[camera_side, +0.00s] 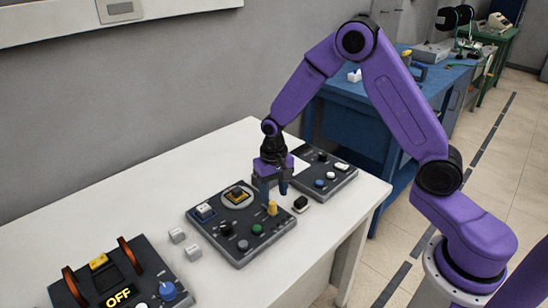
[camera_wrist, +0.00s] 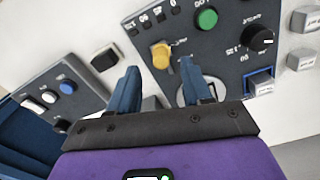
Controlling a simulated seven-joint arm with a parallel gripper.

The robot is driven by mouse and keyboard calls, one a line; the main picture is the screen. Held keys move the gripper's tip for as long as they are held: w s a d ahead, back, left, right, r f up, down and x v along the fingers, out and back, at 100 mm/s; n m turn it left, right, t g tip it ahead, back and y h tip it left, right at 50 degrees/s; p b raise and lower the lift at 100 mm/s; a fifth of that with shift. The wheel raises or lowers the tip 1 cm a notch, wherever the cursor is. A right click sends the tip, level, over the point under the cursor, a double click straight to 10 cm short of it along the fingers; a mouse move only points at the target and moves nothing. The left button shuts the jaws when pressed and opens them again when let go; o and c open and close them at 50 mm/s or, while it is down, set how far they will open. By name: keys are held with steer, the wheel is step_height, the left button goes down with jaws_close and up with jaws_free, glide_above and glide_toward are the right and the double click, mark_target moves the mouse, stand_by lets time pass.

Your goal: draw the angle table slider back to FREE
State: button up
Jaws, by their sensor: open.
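The middle dark panel (camera_side: 244,246) lies on the white table. A yellow upright knob (camera_side: 272,208), which looks like the slider, stands near its right edge. It also shows in the wrist view (camera_wrist: 161,54), with small white lettering beside it too small to read. A round pale plate (camera_side: 226,199) carries a yellow and dark block; in the wrist view the plate (camera_wrist: 186,97) is partly hidden by a finger. My gripper (camera_side: 274,197) points down close to the knob. In the wrist view its blue fingers (camera_wrist: 159,66) are apart, with the knob seen between and beyond their tips.
The panel also holds a green button (camera_side: 257,229), a black dial (camera_side: 226,229) and a blue-framed switch (camera_side: 204,212). A second panel (camera_side: 323,172) lies behind the gripper. A black-and-white block (camera_side: 300,204) and two white blocks (camera_side: 177,235) lie on the table. A panel reading OFF (camera_side: 120,297) is front left.

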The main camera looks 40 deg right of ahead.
mark_target(274, 204)
step_height(274, 204, up, 12)
steer(key=shift+r, duration=0.2)
steer(key=shift+s, duration=0.1)
stand_by(0.6)
steer(key=s+r+n, duration=0.2)
steer(key=s+n, duration=1.3)
steer(key=s, duration=1.5)
steer(key=shift+s+d+n, duration=0.15)
steer(key=shift+d+n, duration=0.15)
steer(key=shift+r, duration=0.15)
